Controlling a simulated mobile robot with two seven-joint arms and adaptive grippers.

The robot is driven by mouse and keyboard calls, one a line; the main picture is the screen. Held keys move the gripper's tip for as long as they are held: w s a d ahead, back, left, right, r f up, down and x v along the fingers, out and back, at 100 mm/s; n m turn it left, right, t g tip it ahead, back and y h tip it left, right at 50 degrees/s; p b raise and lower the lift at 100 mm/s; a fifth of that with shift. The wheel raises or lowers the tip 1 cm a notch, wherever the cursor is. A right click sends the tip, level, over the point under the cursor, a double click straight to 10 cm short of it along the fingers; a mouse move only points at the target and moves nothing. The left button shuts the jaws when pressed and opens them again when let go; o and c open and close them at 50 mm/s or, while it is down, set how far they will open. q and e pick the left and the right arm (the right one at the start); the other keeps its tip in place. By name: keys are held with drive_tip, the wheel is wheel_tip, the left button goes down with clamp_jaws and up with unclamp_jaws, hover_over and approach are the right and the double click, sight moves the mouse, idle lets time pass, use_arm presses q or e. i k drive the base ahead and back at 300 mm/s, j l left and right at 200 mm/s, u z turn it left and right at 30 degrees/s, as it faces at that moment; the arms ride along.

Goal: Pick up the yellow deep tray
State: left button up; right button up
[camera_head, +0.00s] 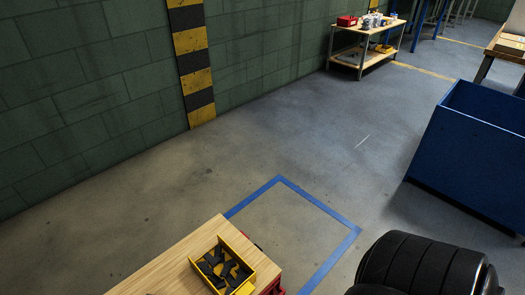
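The yellow deep tray (240,256) sits on a light wooden tabletop (167,265) at the bottom of the head view, left of centre. It is open at the top and holds several dark, flat pieces, with some yellow showing among them. Its near end is close to the bottom edge of the picture. Neither of my grippers can be seen in this view, and nothing is seen gripping the tray.
Something red (272,287) shows beside the tabletop's right edge. Blue tape (318,213) marks the floor beyond. A large blue bin (470,145) stands at right. A shelf table (367,44) stands by the green wall. The floor between is clear.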

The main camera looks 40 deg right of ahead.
sight(223, 271)
drive_tip(key=z, duration=0.9)
drive_tip(key=l, duration=0.4)
drive_tip(key=i+u, duration=0.05)
